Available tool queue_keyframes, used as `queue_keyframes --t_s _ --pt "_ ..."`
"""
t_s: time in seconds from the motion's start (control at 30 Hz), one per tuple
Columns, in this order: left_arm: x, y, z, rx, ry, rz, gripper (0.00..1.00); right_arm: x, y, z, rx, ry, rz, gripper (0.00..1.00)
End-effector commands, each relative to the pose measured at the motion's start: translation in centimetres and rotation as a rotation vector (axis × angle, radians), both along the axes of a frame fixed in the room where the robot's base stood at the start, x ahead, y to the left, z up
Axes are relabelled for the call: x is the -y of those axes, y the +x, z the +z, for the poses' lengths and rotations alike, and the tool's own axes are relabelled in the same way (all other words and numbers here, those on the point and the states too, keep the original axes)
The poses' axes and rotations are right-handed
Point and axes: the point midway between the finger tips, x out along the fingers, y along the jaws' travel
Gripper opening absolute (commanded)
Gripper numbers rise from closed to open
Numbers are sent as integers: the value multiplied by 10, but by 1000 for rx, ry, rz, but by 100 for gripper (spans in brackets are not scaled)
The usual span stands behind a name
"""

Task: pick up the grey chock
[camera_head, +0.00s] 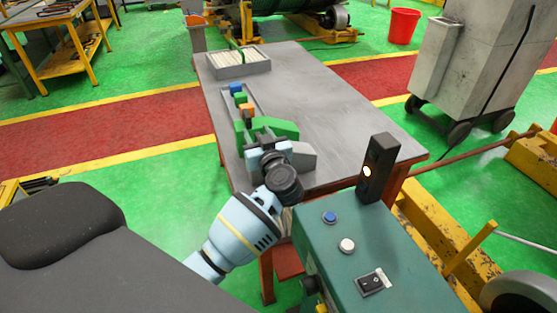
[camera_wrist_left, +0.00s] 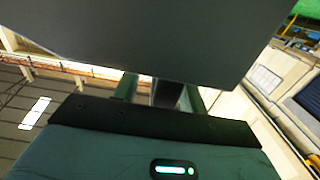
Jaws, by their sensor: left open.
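The grey chock (camera_head: 303,158) is a wedge-shaped block near the front left corner of the grey table (camera_head: 330,100). My left gripper (camera_head: 268,143) reaches over that corner, right beside the chock on its left, and partly hides it. It is open; I cannot tell whether a finger touches the chock or whether the chock is partly between the fingers. A green chock (camera_head: 284,127) lies just behind the gripper. In the left wrist view a large dark grey surface fills the top and hides most of the fingers. My right gripper is not in view.
A narrow rack with blue (camera_head: 236,88), green and orange (camera_head: 247,108) blocks runs along the table's left edge. A grey tray (camera_head: 240,64) stands at the far end. A green control box (camera_head: 350,250) with a dark indicator post (camera_head: 378,168) stands in front. The table's right side is clear.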

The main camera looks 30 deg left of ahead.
Motion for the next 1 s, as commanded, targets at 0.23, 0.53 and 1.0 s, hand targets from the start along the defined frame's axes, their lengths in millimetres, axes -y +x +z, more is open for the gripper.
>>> queue_keyframes --t_s 0.23,0.53,1.0 --pt "0 0 0 1 -1 -1 37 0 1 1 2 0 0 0" --pt "0 0 0 1 -1 -1 0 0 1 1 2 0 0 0" --pt "0 1 10 8 -1 -1 0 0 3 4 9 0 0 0"
